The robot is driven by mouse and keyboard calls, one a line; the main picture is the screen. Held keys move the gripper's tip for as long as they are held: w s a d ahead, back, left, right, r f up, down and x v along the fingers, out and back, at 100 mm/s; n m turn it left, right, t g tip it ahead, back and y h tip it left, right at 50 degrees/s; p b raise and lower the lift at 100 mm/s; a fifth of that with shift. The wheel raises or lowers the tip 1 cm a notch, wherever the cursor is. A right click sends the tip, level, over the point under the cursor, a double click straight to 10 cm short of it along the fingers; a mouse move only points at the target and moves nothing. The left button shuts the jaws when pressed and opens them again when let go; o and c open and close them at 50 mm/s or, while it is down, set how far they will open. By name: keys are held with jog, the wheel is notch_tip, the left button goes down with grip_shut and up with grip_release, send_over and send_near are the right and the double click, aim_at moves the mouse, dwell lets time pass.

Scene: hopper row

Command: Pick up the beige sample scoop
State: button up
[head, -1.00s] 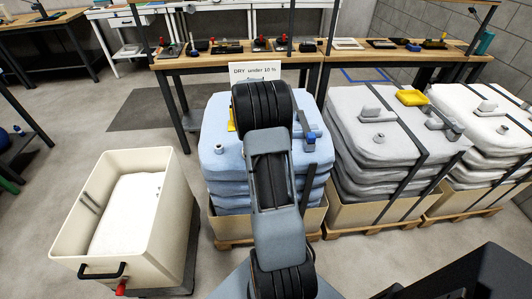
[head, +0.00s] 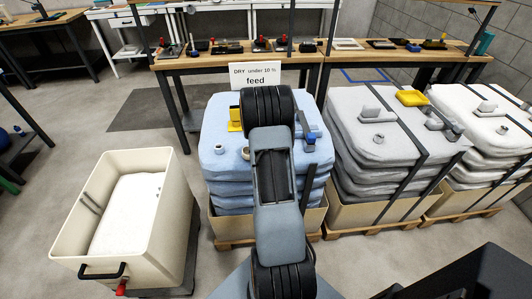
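I cannot pick out a beige sample scoop for certain in the head view. My arm stands in front of the blue bag stack (head: 225,182) and covers the middle of its top. My gripper is hidden behind my own arm, so its fingers do not show. On the blue top, left of my arm, lie a yellow item (head: 235,119), a small pale ring (head: 219,149) and another pale round piece (head: 245,153) partly covered by my arm. A blue-ended grey fitting (head: 309,139) shows right of my arm.
A cream bin (head: 165,220) with white powder stands at left. A grey bag stack (head: 350,148) bearing a yellow scoop-like tray (head: 411,98) and a white bag stack (head: 470,103) stand at right. A sign (head: 254,75) and a wooden bench (head: 340,56) are behind.

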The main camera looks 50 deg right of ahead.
jog(key=shift+f, duration=0.15)
jog(key=c, duration=1)
jog(key=shift+c, duration=0.2)
jog(key=shift+r, duration=0.6)
notch_tip(320, 180, up, 3)
jog(key=shift+a+f, duration=0.1)
jog(key=shift+f, duration=0.05)
jog(key=w+a+r, duration=0.1)
jog(key=a+r, duration=0.8)
jog(key=a, duration=0.4)
jog(key=shift+w+a+r+b, duration=0.2)
jog(key=shift+a+b, duration=0.1)
jog(key=shift+a, duration=0.05)
